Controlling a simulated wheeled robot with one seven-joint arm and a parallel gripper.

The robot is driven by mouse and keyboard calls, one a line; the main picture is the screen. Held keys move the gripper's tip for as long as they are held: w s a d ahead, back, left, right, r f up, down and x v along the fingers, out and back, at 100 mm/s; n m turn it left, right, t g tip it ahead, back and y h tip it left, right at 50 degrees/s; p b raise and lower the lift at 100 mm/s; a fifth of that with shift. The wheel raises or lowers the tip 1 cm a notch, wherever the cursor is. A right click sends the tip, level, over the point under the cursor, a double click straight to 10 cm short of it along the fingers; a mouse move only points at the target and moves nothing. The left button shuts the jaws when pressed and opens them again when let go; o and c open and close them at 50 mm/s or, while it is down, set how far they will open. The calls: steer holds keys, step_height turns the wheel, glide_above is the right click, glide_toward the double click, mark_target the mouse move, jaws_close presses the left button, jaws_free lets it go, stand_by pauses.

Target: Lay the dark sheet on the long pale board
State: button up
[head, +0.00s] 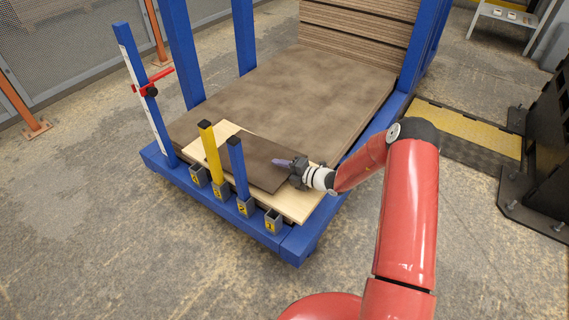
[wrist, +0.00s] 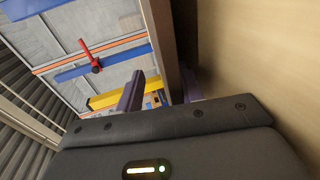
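The dark brown sheet (head: 250,163) lies over the long pale board (head: 301,203), whose pale wood shows along both sides of it. My gripper (head: 287,163) is at the sheet's right end, one purple finger above its top face. In the wrist view the sheet's edge (wrist: 162,45) runs between the fingers of my gripper (wrist: 160,90), with a gap beside the left finger. The right finger is partly hidden behind the sheet. The pale board (wrist: 275,60) fills the right side, with dark shadow between it and the sheet. I cannot tell whether the sheet rests flat.
A yellow post (head: 210,150) and a blue post (head: 238,168) stand at the near edge of the blue rack (head: 290,245), among short sockets. A taller blue post with a red clamp (head: 149,90) stands at the left. A big brown panel (head: 300,90) lies behind.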

steer(key=shift+s+d+r+g+h+p, duration=0.15)
steer(key=shift+g+h+p, duration=0.25)
steer(key=shift+p, duration=0.45)
steer(key=shift+d+r+g+h+p, duration=0.1)
steer(key=shift+d+g+h+p, duration=0.3)
steer(key=shift+p, duration=0.45)
steer(key=shift+a+r+h+p, duration=0.15)
steer(key=shift+h+p, duration=0.25)
steer(key=shift+h, duration=0.2)
steer(key=shift+s+g+h, duration=0.1)
steer(key=shift+g+h, duration=1)
steer(key=shift+h, duration=0.1)
steer(key=shift+r+g+h, duration=0.15)
steer(key=shift+g+h, duration=0.35)
steer(key=shift+h, duration=0.3)
steer(key=shift+d+g+h, duration=0.25)
steer(key=shift+g+h, duration=0.05)
steer(key=shift+h, duration=0.2)
steer(key=shift+s+d+r, duration=0.35)
steer(key=shift+s+d, duration=0.15)
steer(key=shift+d, duration=0.15)
steer(key=shift+s+d+r, duration=0.3)
steer(key=shift+s+d, duration=0.15)
steer(key=shift+d, duration=0.15)
steer(key=o, duration=0.6)
steer(key=shift+c, duration=0.2)
